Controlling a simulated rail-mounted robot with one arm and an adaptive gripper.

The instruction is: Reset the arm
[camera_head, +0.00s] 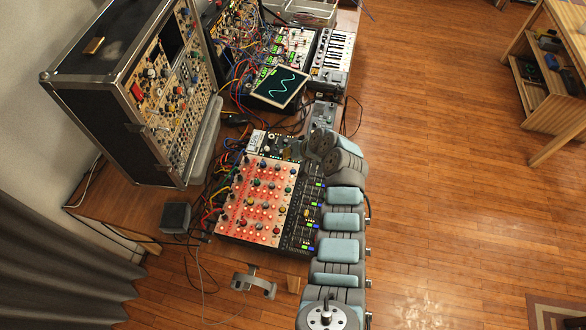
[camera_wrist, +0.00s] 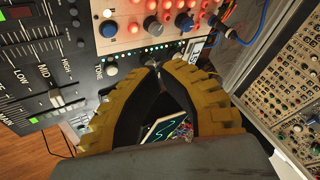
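My gripper (camera_wrist: 157,70) shows in the wrist view as two yellow ribbed fingers with dark inner faces. The fingers lean together and their tips meet or nearly meet, with nothing seen held between them. The tips are close to the lower edge of the red-lit knob panel (camera_wrist: 121,28). In the head view my arm runs from the bottom edge up along the right side of this panel (camera_head: 257,201). It bends at the top near a small circuit board, and the gripper fingers cannot be made out there.
A black slider mixer (camera_head: 301,222) lies beside the panel, right against my arm. A large synth case (camera_head: 120,140) stands left. A screen with a wave (camera_head: 278,87), patch cables and a small keyboard (camera_head: 334,52) fill the back. Open wooden floor (camera_head: 440,190) lies right.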

